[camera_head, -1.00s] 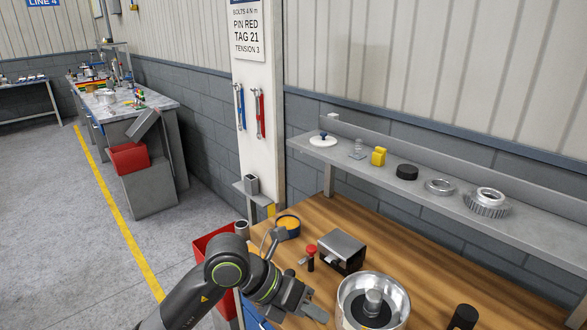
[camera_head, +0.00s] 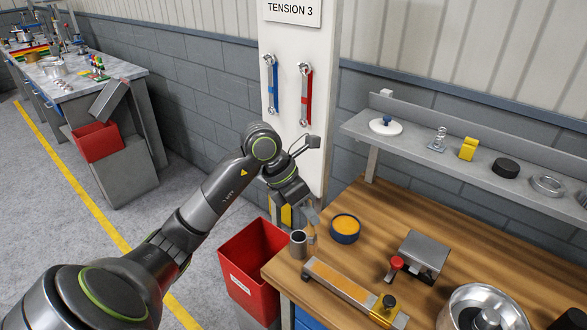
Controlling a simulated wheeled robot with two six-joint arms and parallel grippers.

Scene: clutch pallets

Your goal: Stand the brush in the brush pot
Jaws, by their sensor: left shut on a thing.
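My left gripper (camera_head: 310,215) is above the left corner of the wooden bench, pointing down. It is shut on a slim tan thing (camera_head: 312,238), seemingly the brush, small and largely hidden by the fingers. A grey round cup (camera_head: 298,243), which looks like the brush pot, stands upright at the bench's left edge. The held thing appears just right of the cup; I cannot tell whether they touch. My right gripper is not in view.
A blue tin with orange contents (camera_head: 345,228) is close right of the gripper. A long metal bar (camera_head: 340,284), a metal block (camera_head: 423,256) and a silver bowl (camera_head: 486,312) occupy the bench. A red bin (camera_head: 252,272) stands left of it. Wrenches hang on the post (camera_head: 289,110).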

